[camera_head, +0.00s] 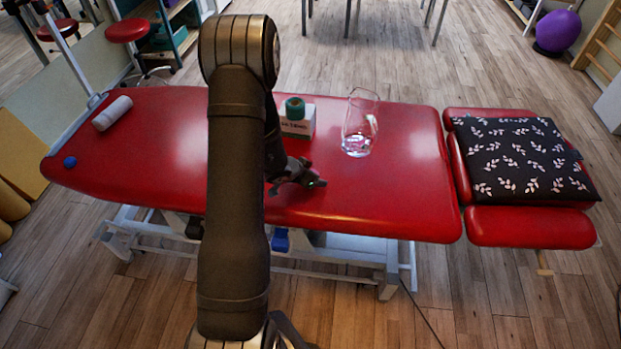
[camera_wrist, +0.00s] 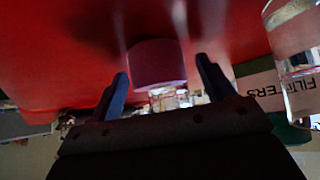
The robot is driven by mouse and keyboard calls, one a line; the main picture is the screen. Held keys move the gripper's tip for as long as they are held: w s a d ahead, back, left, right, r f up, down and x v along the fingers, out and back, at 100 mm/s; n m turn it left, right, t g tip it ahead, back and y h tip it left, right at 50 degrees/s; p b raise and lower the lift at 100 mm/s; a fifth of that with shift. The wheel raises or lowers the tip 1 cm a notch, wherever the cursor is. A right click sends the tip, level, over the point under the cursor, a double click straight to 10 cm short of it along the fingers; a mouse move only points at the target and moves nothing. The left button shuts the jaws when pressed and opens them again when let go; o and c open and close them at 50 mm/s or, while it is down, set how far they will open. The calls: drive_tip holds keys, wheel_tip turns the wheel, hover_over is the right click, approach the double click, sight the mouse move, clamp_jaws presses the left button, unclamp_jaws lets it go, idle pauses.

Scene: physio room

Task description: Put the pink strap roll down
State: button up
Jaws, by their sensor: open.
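The pink strap roll (camera_wrist: 158,65) looks dark pink-purple in the wrist view, against the red couch surface. My gripper (camera_wrist: 162,68) is open, with one blue-grey finger on each side of the roll and visible gaps between. The roll appears to rest on the couch, though its contact is hard to see. In the head view my gripper (camera_head: 299,176) is low over the red treatment couch (camera_head: 160,150), near its front middle. I cannot make out the roll there; my arm and gripper likely cover it.
Behind my gripper stand a white box (camera_head: 298,123) with a green roll (camera_head: 295,108) on top and a clear glass jug (camera_head: 359,128). A white roll (camera_head: 111,113) and small blue ball (camera_head: 70,162) lie left. A patterned cushion (camera_head: 522,158) is right. The couch's front right is clear.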

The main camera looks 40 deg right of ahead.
drive_tip(key=shift+c, duration=0.2)
drive_tip(key=c, duration=1.1)
drive_tip(key=shift+r, duration=0.15)
